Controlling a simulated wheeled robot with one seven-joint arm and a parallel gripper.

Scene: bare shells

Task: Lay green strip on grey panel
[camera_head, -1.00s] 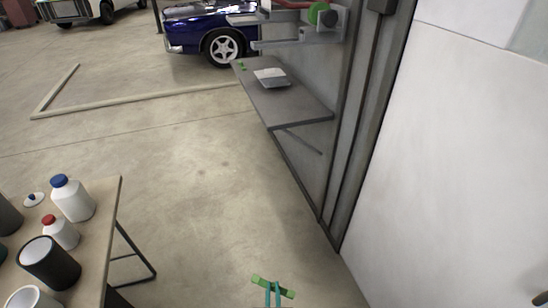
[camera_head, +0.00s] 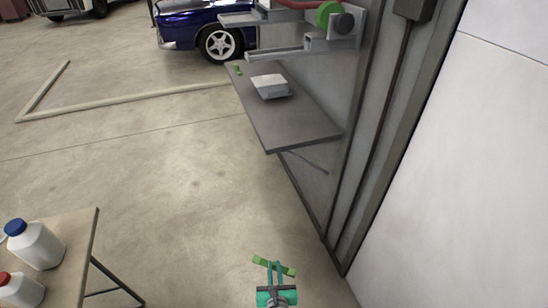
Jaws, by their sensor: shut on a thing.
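A short green strip (camera_head: 288,270) is held crosswise in my gripper (camera_head: 274,266), low in the middle of the view. The gripper's teal fingers are shut on the strip near its middle, and both its ends stick out. The strip is tilted slightly, its left end higher in the picture. A flat grey panel (camera_head: 290,125), like a fold-down table top, juts from the wall ahead and to the right. The gripper and strip are apart from it, on the near side.
A pale grey box-like thing (camera_head: 270,86) and a small green piece (camera_head: 238,70) are on the panel's far part; its near part is bare. Shelves (camera_head: 310,45) hang above. A table with bottles (camera_head: 35,245) stands at lower left. Open floor lies between.

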